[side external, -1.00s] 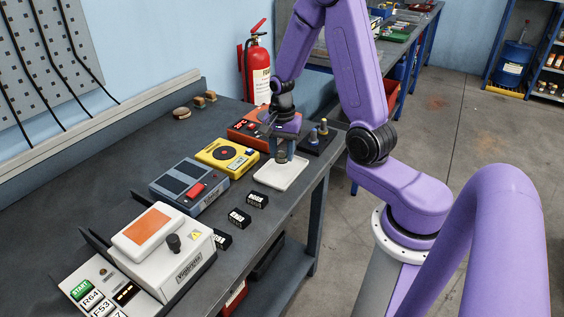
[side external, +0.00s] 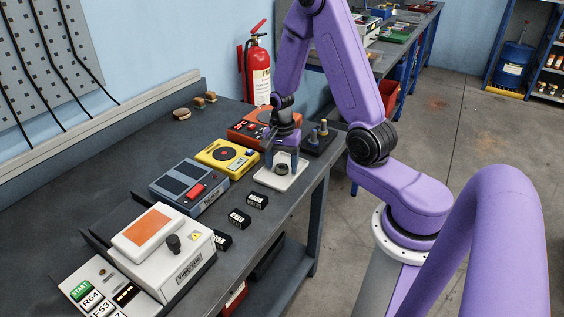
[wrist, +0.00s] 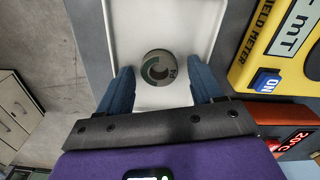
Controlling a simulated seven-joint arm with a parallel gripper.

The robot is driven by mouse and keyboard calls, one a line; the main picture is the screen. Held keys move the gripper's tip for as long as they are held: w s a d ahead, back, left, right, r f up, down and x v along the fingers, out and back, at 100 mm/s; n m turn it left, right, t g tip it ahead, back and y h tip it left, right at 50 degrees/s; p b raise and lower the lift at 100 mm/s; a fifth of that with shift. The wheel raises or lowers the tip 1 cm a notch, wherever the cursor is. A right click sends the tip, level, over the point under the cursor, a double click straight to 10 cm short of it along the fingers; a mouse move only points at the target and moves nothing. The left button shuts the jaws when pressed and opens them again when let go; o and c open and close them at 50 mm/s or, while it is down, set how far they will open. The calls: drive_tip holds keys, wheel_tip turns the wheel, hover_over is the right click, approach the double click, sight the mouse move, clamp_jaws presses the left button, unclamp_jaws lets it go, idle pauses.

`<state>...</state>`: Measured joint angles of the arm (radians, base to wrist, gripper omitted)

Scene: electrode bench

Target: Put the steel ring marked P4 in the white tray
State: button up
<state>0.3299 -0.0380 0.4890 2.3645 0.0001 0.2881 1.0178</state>
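The steel ring marked P4 (wrist: 159,68) lies flat in the white tray (wrist: 205,20); its label reads in the wrist view. In the side external view the ring (side external: 282,169) sits on the floor of the tray (side external: 268,181). My gripper (side external: 281,163) is over the tray's back part. In the wrist view its two blue fingers (wrist: 159,88) are spread wide, one on each side behind the ring, with a clear gap to it. My gripper is open and empty.
A yellow field meter (side external: 226,156) and an orange device (side external: 248,126) stand left of and behind the tray. A dark block with pegs (side external: 318,138) stands at the back right. Small black labelled blocks (side external: 257,201) lie in front, near the bench edge.

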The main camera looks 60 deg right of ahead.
drive_tip(key=shift+r, duration=0.15)
wheel_tip(320, 180, up, 12)
drive_tip(key=s+a+r+n, duration=0.2)
drive_tip(key=s+a+n, duration=0.4)
drive_tip(key=a+n, duration=0.7)
drive_tip(key=s+a+r+n, duration=0.1)
drive_tip(key=s+a+n, duration=0.3)
drive_tip(key=s+n, duration=1)
drive_tip(key=shift+s+r+n, duration=0.15)
drive_tip(key=shift+s+n, duration=0.15)
drive_tip(key=shift+s, duration=0.45)
drive_tip(key=shift+a, duration=0.1)
